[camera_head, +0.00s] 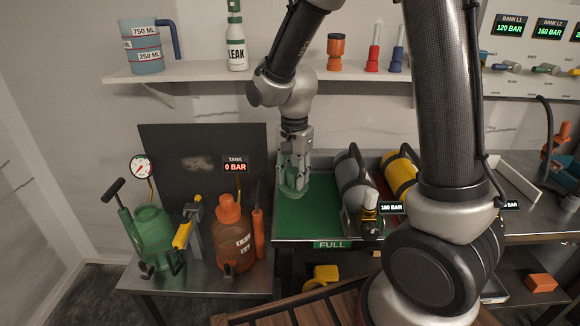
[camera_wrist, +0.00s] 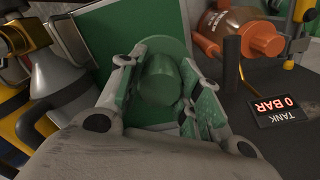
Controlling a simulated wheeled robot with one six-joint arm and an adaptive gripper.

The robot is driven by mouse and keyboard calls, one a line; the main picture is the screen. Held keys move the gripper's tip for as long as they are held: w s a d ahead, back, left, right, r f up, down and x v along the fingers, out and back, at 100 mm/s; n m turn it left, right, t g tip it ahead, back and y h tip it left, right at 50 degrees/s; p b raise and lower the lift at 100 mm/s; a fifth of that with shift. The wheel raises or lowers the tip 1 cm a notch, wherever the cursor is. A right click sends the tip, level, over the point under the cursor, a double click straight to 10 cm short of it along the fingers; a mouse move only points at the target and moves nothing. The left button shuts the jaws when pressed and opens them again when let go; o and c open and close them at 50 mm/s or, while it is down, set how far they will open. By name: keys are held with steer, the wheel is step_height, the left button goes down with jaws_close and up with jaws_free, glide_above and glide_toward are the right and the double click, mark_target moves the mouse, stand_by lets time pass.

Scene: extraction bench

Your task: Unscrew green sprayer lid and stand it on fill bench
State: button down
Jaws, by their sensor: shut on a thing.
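My gripper (camera_head: 294,165) points down over the left part of the green mat marked FULL (camera_head: 320,225). It is shut on a green lid (camera_head: 293,190), a round knob with a wider disc. The lid also shows between the fingers in the wrist view (camera_wrist: 160,82). I cannot tell whether the lid touches the mat. The green sprayer (camera_head: 152,229) stands at the left on a low steel bench (camera_head: 205,284), with a pump handle rising beside it. Its top shows no knob like the orange sprayer's.
An orange sprayer (camera_head: 232,238) and a yellow-handled clamp (camera_head: 188,232) stand on the low bench. Grey (camera_head: 350,178) and yellow (camera_head: 399,176) cylinders lie right of my gripper. A shelf (camera_head: 200,72) with a jug and bottles runs behind. The mat's front left is clear.

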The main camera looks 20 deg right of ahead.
steer(key=shift+f, duration=3.35)
steer(key=shift+f, duration=0.5)
steer(key=c, duration=0.9)
jaws_free()
